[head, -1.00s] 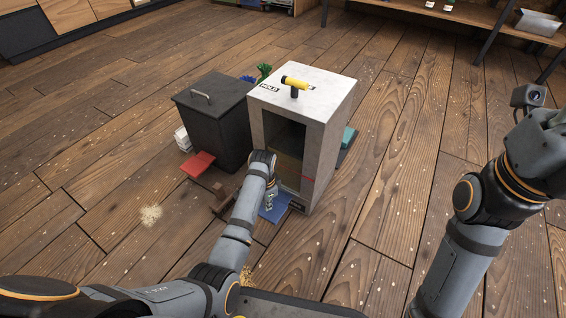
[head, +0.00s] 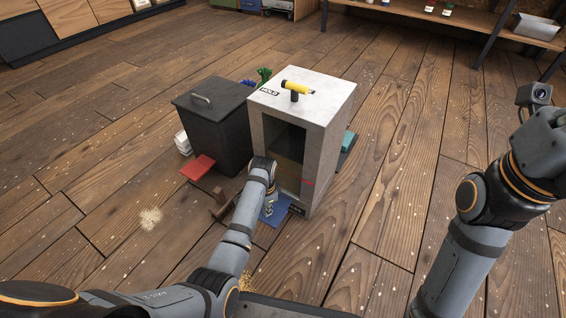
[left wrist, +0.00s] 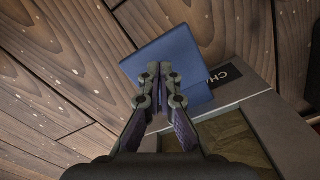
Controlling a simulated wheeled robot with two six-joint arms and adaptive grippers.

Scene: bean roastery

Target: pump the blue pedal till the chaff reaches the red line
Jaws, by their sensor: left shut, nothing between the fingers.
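The blue pedal (head: 277,209) sticks out at the foot of the pale grey chaff box (head: 328,150). My left gripper (head: 268,210) is shut and empty, pointing down over the pedal; I cannot tell whether it touches. In the left wrist view the closed fingertips (left wrist: 160,72) overlap the blue plate (left wrist: 195,62). The box has a dark front window with brownish chaff (head: 289,150) behind it, partly hidden by my left arm. A short red line (head: 308,182) marks the right front post. My right gripper is outside the views; only its arm shows at right.
A dark bin (head: 215,125) with a red pedal (head: 198,168) stands left of the box. A small brown wooden object (head: 221,203) lies by my left arm. A yellow-topped handle (head: 297,87) sits on the box. A teal piece (head: 348,141) is behind right. Floor at right is clear.

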